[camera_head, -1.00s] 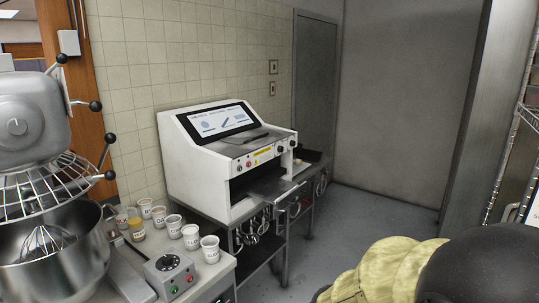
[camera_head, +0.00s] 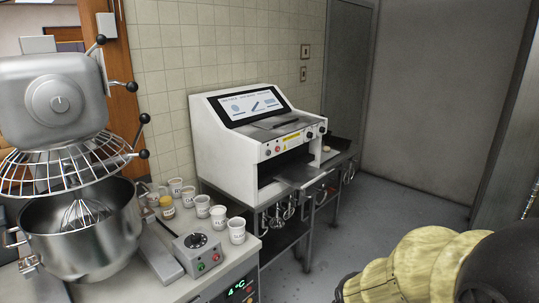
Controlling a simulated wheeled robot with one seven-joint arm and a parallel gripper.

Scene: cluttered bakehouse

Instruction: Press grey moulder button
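The white moulder (camera_head: 222,150) stands on a metal stand against the tiled wall, with a tilted screen (camera_head: 253,105) on top. Its front strip carries a yellow label (camera_head: 291,137), small round buttons (camera_head: 273,151) left of the label and dark knobs (camera_head: 316,132) to the right. One button looks red; I cannot tell which is grey at this size. My gripper is not in view; only a yellow-covered and black part of my arm shows at the bottom right, well apart from the moulder.
A mixer with a steel bowl (camera_head: 75,240) stands at left. Several cups (camera_head: 237,231) and a grey control box (camera_head: 199,252) stand on the counter in front of the moulder's left side. Grey floor (camera_head: 400,200) is clear right of the moulder stand.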

